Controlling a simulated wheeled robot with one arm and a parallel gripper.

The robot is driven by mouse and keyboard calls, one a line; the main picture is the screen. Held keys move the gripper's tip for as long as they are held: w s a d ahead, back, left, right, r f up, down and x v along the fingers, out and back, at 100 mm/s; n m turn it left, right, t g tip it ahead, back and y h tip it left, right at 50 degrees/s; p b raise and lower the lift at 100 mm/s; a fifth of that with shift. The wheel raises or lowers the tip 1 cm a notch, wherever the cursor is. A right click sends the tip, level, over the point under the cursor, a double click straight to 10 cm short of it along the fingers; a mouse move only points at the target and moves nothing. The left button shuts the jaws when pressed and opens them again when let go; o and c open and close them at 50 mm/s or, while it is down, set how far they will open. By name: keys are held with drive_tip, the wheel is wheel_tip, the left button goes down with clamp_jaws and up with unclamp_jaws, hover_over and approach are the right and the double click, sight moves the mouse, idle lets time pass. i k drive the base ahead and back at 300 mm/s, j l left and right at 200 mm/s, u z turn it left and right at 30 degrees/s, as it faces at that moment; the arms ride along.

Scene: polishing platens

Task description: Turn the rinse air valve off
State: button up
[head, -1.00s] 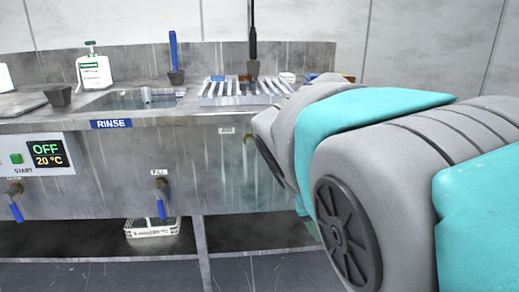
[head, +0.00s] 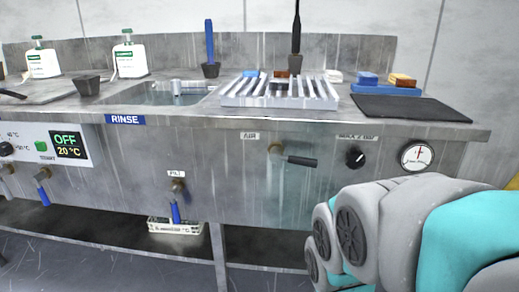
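The air valve (head: 296,158) is on the front panel under the "AIR" label, below the slatted rack. Its dark lever sticks out sideways to the right from a brass-coloured body. The "RINSE" sign (head: 125,119) is on the panel edge to the left, below the sink. My arm fills the lower right of the head view, below and to the right of the valve. My gripper is not in view.
A "FILL" valve (head: 175,201) with a blue lever pointing down is left of the air valve. A black knob (head: 355,157) and a round gauge (head: 417,156) are to its right. A slatted rack (head: 279,92) and a dark mat (head: 413,107) lie on the counter above.

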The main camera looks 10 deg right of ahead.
sight(296, 160)
drive_tip(key=i+l+u, duration=0.5)
drive_tip(key=l, duration=0.2)
drive_tip(key=k+l+z, duration=0.4)
drive_tip(key=k+l, duration=0.3)
drive_tip(key=i+j, duration=0.15)
drive_tip(key=j+u, duration=0.05)
drive_tip(key=j, duration=0.05)
